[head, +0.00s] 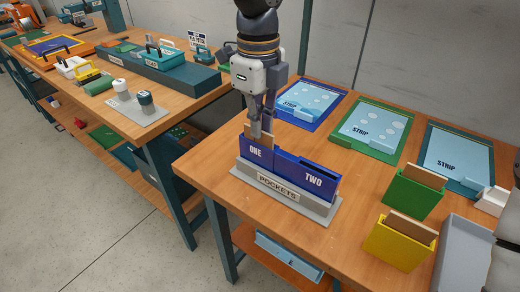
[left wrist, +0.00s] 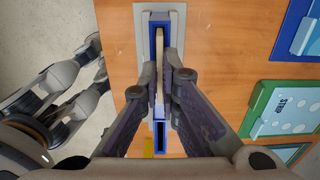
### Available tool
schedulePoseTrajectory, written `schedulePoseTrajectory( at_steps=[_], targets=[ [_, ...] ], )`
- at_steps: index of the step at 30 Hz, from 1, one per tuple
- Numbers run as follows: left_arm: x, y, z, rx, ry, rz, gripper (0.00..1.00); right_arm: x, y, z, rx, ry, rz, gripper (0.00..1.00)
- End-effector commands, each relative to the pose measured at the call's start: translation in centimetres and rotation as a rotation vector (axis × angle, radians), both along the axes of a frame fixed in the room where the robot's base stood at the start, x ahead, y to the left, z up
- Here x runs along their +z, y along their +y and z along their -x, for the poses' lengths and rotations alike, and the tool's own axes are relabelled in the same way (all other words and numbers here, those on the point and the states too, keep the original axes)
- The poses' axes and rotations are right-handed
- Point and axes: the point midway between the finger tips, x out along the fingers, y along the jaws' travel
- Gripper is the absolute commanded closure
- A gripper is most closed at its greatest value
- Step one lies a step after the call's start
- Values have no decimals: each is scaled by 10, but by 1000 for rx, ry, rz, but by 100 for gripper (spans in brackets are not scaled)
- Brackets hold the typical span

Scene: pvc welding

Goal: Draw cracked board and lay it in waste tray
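A blue two-slot holder (head: 265,180) marked ONE and TWO stands on a grey base labelled POCKETS. A thin tan board (head: 262,142) stands upright in slot ONE, its top edge above the rim. No crack can be made out. My left gripper (head: 262,128) points down over slot ONE, its fingers closed on both faces of the board. In the left wrist view the board (left wrist: 159,45) runs between the fingertips. Slot TWO looks empty. A grey tray (head: 462,250), unlabelled in view, sits at the right front. My right gripper does not show.
Green (head: 412,197) and yellow (head: 398,243) holders, each with a tan board, stand right of the blue holder. Blue, green and teal STRIP trays (head: 374,128) lie along the back. Table between the blue and yellow holders is clear. Another bench (head: 170,105) stands left.

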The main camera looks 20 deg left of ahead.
Motion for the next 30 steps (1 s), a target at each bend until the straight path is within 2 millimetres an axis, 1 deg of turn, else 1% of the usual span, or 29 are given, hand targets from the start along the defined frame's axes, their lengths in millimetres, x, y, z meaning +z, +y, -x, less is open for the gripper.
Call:
schedulePoseTrajectory(
  at_steps=[23,30],
  targets=[
    [13,0,0,0,-1,0,100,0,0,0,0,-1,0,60],
    [28,0,0,1,-2,0,100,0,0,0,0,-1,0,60]
  ],
)
